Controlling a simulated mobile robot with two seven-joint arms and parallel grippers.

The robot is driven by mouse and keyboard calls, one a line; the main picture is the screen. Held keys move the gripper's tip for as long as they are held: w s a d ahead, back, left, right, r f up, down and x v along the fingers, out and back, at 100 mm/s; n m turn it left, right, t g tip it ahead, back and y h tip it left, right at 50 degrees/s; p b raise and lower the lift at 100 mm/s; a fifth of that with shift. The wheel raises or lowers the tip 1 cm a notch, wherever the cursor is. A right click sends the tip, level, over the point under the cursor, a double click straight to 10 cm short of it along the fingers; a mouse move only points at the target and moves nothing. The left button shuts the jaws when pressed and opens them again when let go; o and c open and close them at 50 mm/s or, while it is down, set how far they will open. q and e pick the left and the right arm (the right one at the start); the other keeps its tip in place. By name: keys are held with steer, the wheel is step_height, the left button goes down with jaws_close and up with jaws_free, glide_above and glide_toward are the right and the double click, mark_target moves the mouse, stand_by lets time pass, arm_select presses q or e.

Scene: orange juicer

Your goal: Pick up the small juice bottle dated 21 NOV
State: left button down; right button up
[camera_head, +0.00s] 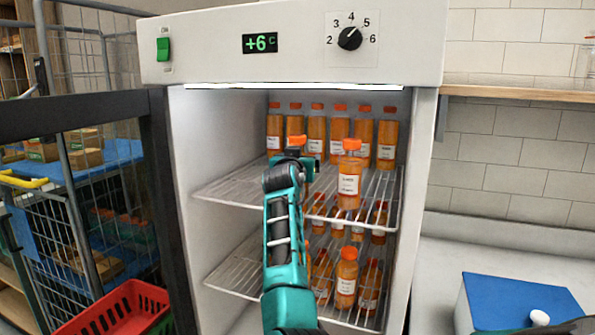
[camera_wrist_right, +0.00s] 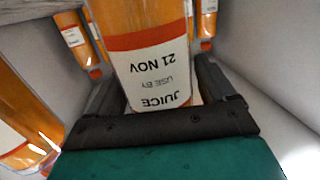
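The juice bottle dated 21 NOV (camera_wrist_right: 150,65) stands between the fingers of my right gripper (camera_wrist_right: 163,95) in the right wrist view, its label upside down there. The fingers flank it closely, but I cannot tell whether they press on it. In the head view my right gripper (camera_head: 296,152) is inside the fridge at upper-shelf height, with an orange cap (camera_head: 297,140) just above it; the arm hides most of what is there. My left gripper is not in view.
A juice bottle (camera_head: 349,184) stands right of the gripper on the upper shelf (camera_head: 225,190). Several bottles line the back, and several more stand on the lower shelf (camera_head: 235,275). The fridge door (camera_head: 75,115) is open at left. A red basket (camera_head: 115,310) is at lower left.

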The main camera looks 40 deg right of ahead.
steer(key=shift+r, duration=0.1)
steer(key=c, duration=1.1)
